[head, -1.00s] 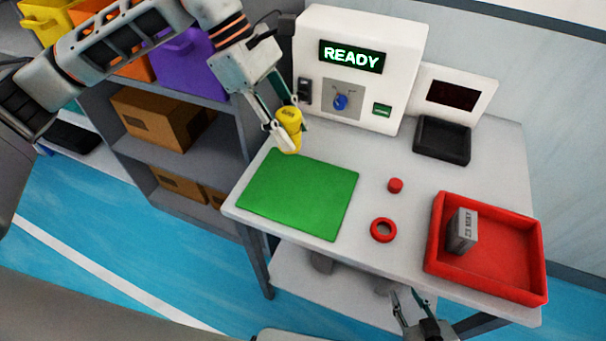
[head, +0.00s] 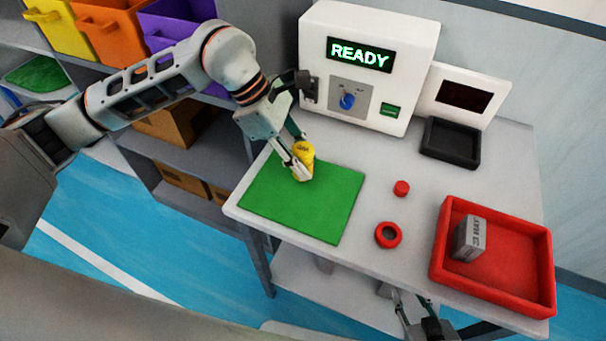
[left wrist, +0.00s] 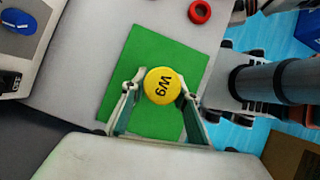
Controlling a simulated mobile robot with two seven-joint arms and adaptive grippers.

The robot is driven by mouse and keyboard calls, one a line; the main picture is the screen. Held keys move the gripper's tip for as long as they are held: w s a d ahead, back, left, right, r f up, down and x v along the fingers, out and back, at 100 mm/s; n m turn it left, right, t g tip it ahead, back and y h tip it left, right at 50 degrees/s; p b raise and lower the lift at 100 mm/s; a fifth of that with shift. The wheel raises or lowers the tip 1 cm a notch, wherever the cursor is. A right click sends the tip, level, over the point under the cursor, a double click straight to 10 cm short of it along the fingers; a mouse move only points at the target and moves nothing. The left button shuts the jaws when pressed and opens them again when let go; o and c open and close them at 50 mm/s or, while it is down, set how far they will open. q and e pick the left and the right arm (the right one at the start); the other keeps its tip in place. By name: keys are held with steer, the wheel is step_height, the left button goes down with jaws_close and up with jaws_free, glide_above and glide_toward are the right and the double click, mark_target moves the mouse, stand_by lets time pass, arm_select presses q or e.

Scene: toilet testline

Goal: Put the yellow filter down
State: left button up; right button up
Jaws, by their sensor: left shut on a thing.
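The yellow filter (head: 305,153) is a small upright cylinder over the far part of the green mat (head: 310,210) in the head view. My left gripper (head: 301,168) is shut on it. In the left wrist view the filter's round top (left wrist: 164,86), marked "W9", sits between the two fingers, with the green mat (left wrist: 125,85) below. I cannot tell whether the filter's base touches the mat. My right gripper (head: 425,325) shows only partly at the bottom edge of the head view, low by the table's front edge; its finger state is unclear.
A white machine (head: 368,60) reading "READY" stands behind the mat. To the right are a red cap (head: 401,188), a red ring (head: 388,235), a black tray (head: 450,143) and a red tray (head: 440,248) holding a grey block (head: 470,239). The mat's near part is bare.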

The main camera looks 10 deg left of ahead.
arm_select(q)
steer(key=shift+f, duration=2.9)
steer(key=shift+f, duration=0.15)
steer(key=o, duration=1.2)
steer(key=shift+o, duration=0.2)
steer(key=v, duration=1.2)
